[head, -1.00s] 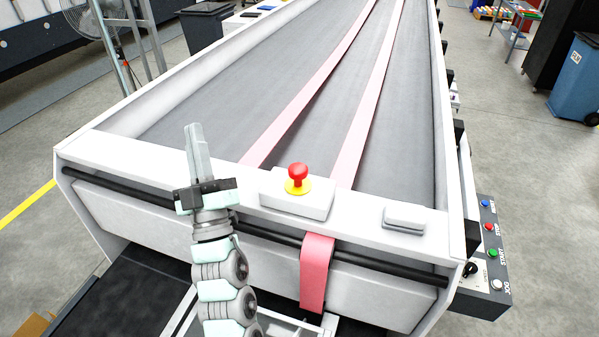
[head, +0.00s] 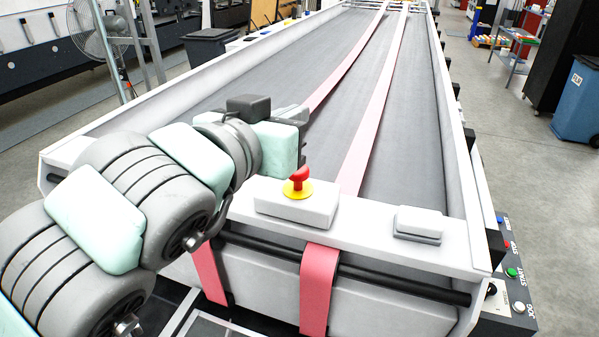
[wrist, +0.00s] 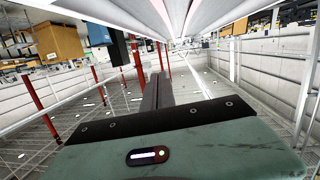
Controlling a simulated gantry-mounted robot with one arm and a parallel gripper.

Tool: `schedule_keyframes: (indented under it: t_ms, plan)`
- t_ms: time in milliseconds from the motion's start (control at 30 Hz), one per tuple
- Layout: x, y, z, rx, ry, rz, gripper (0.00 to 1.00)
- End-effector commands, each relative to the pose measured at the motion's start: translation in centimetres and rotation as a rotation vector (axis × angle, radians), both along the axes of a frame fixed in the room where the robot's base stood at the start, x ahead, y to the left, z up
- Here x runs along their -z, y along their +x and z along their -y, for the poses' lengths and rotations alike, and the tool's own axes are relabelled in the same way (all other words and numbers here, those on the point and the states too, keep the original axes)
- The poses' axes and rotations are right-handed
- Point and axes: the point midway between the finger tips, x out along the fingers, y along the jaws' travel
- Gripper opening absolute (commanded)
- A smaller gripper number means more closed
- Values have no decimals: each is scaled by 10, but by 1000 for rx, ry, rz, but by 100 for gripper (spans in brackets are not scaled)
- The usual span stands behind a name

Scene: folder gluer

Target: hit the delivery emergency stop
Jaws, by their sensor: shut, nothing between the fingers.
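The emergency stop is a red mushroom button (head: 299,178) on a yellow ring, mounted on a white box (head: 297,205) on the front end rail of the delivery belt. It stands upright and nothing is seen touching it. My gripper (head: 300,117) is beyond and above the button in the head view, over the belt. Its fingers are mostly hidden behind my own wrist there. In the wrist view, my gripper (wrist: 157,82) shows its two dark fingers together with nothing between them. The button cannot be made out in the wrist view.
A small white box (head: 418,224) sits right of the stop on the same rail. Pink belts (head: 365,150) run along the grey conveyor. A side panel with coloured buttons (head: 513,272) hangs at the right. A blue bin (head: 577,105) stands beyond on open floor.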

Motion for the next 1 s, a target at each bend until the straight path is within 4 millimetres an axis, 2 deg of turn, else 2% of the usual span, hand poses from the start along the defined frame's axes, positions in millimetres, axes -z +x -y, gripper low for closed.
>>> schedule_keyframes:
  t_ms: [33,200,400,767,1000]
  plan:
    - [11,-8,-3,-20,56,-23,0]
    - [33,-25,-15,-80,190,-93,0]
    - [41,-30,-20,-102,233,-117,0]
    - [41,-27,-19,-99,229,-116,0]
    - [51,-1,-9,-97,227,-120,0]
